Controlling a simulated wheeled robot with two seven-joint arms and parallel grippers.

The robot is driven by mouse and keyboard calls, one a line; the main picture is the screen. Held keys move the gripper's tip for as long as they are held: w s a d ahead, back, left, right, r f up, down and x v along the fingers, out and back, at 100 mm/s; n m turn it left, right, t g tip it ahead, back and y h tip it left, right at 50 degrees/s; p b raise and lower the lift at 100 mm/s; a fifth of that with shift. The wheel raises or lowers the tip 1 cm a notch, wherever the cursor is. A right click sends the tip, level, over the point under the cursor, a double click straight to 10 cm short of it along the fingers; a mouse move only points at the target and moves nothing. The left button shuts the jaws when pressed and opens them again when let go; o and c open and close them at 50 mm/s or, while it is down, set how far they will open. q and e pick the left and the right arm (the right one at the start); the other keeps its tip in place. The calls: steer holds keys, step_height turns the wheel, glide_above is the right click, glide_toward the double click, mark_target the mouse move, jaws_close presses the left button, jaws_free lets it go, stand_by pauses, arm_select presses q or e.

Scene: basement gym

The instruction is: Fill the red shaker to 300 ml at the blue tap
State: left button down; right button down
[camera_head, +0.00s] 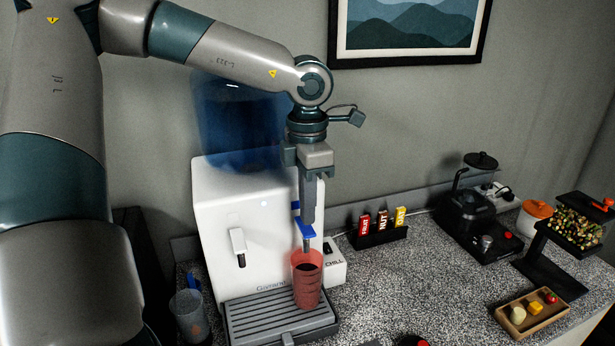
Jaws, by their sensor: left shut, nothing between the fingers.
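The red shaker (307,288) stands upright on the drip tray (262,326) of a white water dispenser (243,205), below the spout of the blue tap (299,228). It is translucent with marks on its side and looks darker inside below the rim. I cannot read the level, nor tell whether water is flowing. My left gripper (309,222) points down in front of the dispenser, shut and empty, with its fingertips at the blue tap's lever. It partly covers the tap, so I cannot tell whether they touch. My right gripper is not in view.
A second, white tap (238,248) is left of the blue one. A grey translucent cup (188,316) stands left of the drip tray. Bars in a black holder (379,238), a black appliance (484,222) and a wooden tray (535,321) stand right.

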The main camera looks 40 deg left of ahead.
arm_select(q)
steer(key=shift+f, duration=1)
